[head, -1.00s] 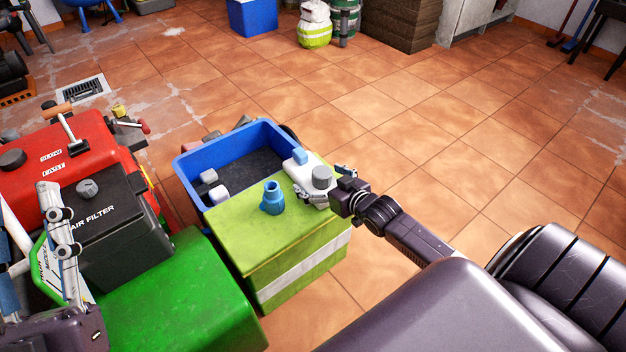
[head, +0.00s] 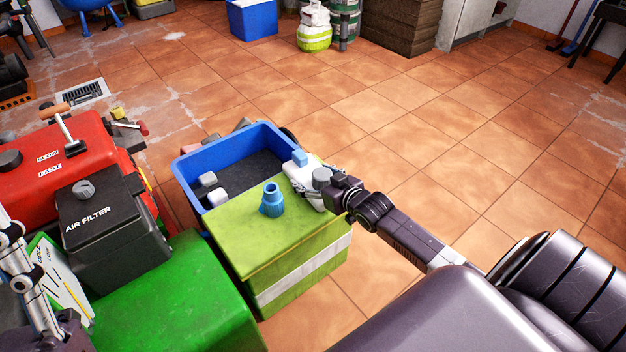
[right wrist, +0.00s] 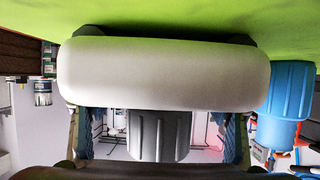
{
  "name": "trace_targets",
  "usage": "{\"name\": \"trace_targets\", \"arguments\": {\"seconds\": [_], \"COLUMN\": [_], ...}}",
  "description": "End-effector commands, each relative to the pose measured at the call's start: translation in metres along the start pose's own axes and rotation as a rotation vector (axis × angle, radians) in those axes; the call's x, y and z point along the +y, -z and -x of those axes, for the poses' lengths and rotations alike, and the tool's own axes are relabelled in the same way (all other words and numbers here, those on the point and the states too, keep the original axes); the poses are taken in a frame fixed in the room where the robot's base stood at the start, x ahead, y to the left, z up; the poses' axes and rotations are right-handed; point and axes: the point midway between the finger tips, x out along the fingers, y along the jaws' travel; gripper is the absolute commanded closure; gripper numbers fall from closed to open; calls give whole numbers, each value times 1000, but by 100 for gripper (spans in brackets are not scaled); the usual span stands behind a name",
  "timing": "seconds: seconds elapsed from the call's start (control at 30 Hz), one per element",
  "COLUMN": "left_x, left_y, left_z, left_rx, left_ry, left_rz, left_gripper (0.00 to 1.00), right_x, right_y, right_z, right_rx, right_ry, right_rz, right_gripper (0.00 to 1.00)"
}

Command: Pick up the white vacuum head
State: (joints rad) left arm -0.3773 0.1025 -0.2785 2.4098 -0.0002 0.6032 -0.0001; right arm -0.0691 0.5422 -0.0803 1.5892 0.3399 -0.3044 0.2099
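The white vacuum head (head: 300,173) lies on the lime-green box (head: 262,235), at its far right corner by the blue bin. It has a blue part on top and a grey cylinder at its near side. In the right wrist view its white body (right wrist: 165,75) spans the picture and the grey cylinder (right wrist: 160,135) lies between my fingers. My right gripper (head: 328,185) is at the head's right side, open, with gaps between both fingers and the cylinder. My left gripper (head: 14,245) is partly cut off at the left edge; its fingertips are unclear.
A blue ribbed fitting (head: 271,200) stands on the lime-green box, left of the vacuum head. The blue bin (head: 190,172) is behind it. A black air filter box (head: 110,225), a red machine (head: 50,180) and a green block (head: 180,295) stand left.

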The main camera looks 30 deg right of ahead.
Motion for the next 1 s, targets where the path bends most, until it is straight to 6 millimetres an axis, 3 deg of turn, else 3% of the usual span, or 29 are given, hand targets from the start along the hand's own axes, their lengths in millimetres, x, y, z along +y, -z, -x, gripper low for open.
{"name": "trace_targets", "arguments": {"seconds": [0.3, 0.7, 1.0], "left_x": [0, 0, -6], "left_y": [0, -5, -57], "left_z": [0, -2, 2], "left_rx": [-1, -24, -266], "left_ry": [0, 0, 9], "left_rz": [0, -1, -14], "left_gripper": [60, 60, 60], "right_x": [0, 0, 0], "right_y": [2, 6, 28], "right_z": [0, 2, 10], "right_rx": [5, 5, 7], "right_ry": [0, 0, 0], "right_rz": [0, 0, 0], "right_gripper": [65, 65, 65]}}
